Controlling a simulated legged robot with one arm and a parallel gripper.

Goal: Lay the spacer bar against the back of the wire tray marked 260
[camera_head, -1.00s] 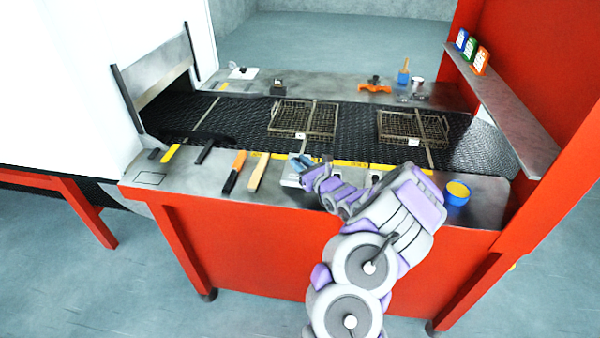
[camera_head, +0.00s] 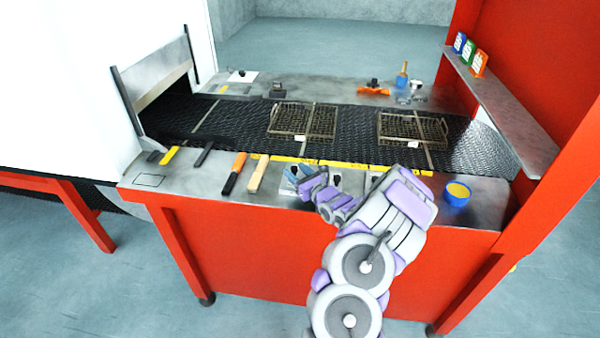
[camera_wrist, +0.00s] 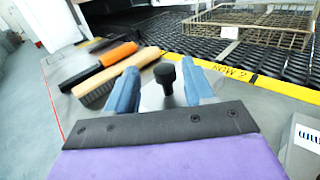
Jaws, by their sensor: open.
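Two wire trays lie on the mesh belt: a left tray (camera_head: 287,118) and a right tray (camera_head: 397,126). Each has a small white tag at its front, too small to read, so I cannot tell which is 260. The left tray (camera_wrist: 262,33) probably is the one showing in the wrist view. My gripper (camera_head: 303,176) is over the front bench, open and empty. In the wrist view its blue fingers (camera_wrist: 158,70) stand either side of a black knob (camera_wrist: 165,73) on a grey metal piece. I cannot tell whether this is the spacer bar.
On the front bench lie a wooden-handled brush (camera_head: 258,174), an orange-handled tool (camera_head: 236,172), a dark bar (camera_head: 204,153) and a yellow bar (camera_head: 169,155). A blue tub (camera_head: 456,194) stands at right. A yellow strip (camera_wrist: 205,66) edges the belt (camera_head: 355,130).

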